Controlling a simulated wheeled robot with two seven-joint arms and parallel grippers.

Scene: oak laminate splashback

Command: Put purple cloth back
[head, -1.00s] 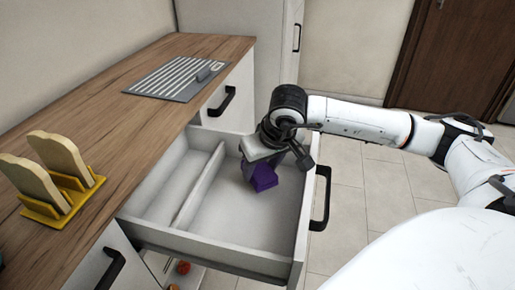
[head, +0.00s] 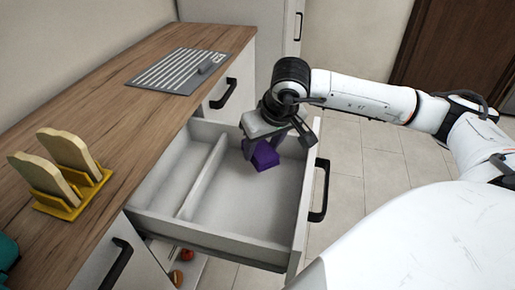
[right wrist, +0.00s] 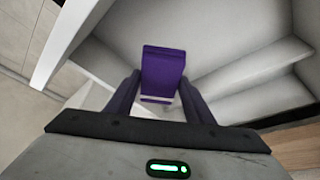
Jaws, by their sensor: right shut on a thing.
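The purple cloth (head: 264,157) is a small folded block inside the open white drawer (head: 232,226), in its larger right compartment near the back. My right gripper (head: 263,147) reaches down into the drawer and is shut on the cloth. In the right wrist view the cloth (right wrist: 162,72) sticks out between the two fingers, with the pale drawer interior around it. I cannot tell whether the cloth touches the drawer bottom. My left gripper is not in view.
A divider (head: 203,178) splits the drawer lengthwise. The wooden counter (head: 130,110) runs along the left, with a grey slotted board (head: 178,72) and a yellow holder (head: 72,196) with two pale boards. Red-orange items (head: 184,255) show below the drawer.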

